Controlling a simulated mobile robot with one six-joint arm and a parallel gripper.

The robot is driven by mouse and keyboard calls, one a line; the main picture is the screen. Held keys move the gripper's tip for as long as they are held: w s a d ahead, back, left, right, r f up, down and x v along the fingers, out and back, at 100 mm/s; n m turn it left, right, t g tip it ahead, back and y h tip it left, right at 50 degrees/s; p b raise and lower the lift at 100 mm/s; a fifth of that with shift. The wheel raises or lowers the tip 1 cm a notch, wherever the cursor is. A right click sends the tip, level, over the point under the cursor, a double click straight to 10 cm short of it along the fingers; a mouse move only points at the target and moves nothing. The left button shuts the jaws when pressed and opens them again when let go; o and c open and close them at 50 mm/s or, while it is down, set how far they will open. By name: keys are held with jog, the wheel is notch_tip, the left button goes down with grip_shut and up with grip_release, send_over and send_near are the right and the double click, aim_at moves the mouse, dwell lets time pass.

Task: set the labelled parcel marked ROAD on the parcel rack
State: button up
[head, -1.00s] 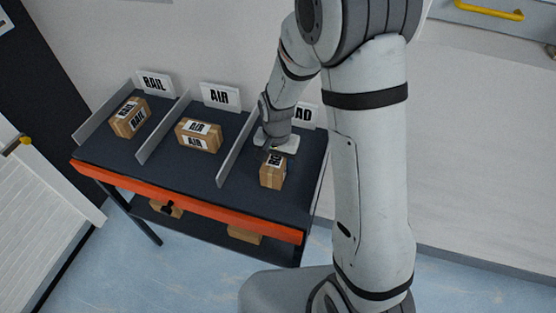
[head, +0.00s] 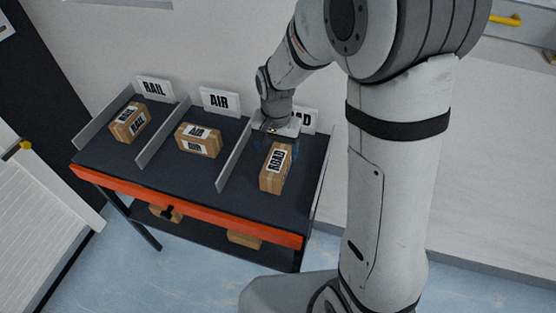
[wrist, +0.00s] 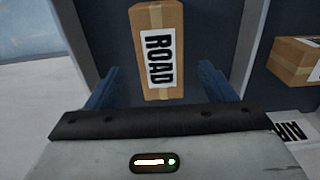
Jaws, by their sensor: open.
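The ROAD parcel (head: 275,180), a brown box with a white label, rests on the rack (head: 215,207) in the right lane, in front of the ROAD sign (head: 301,119). In the wrist view the parcel (wrist: 157,50) shows its label between and beyond my fingers. My gripper (head: 277,143) is at the back of that lane, just behind the parcel. Its blue fingers (wrist: 158,72) stand apart, with gaps to both sides of the box. The fingertips are partly hidden in the head view.
The AIR parcel (head: 199,140) lies in the middle lane and the RAIL parcel (head: 130,122) in the left lane. Thin grey dividers (head: 234,154) separate the lanes. More boxes (head: 244,238) sit on the lower shelf. A white wall stands close behind the rack.

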aim_at(277, 161)
notch_tip(277, 161, up, 4)
jog(key=shift+r, duration=0.25)
jog(key=s+d+r+n+t, duration=0.1)
jog(key=s+d+r, duration=0.3)
jog(key=s, duration=0.4)
jog(key=s+d+r+n+t, duration=0.1)
jog(key=s+d+r+n, duration=0.2)
jog(key=s+d, duration=0.4)
jog(key=shift+s+r+t, duration=0.4)
jog(key=shift+s+r, duration=0.1)
jog(key=shift+r, duration=0.4)
jog(key=shift+c, duration=0.3)
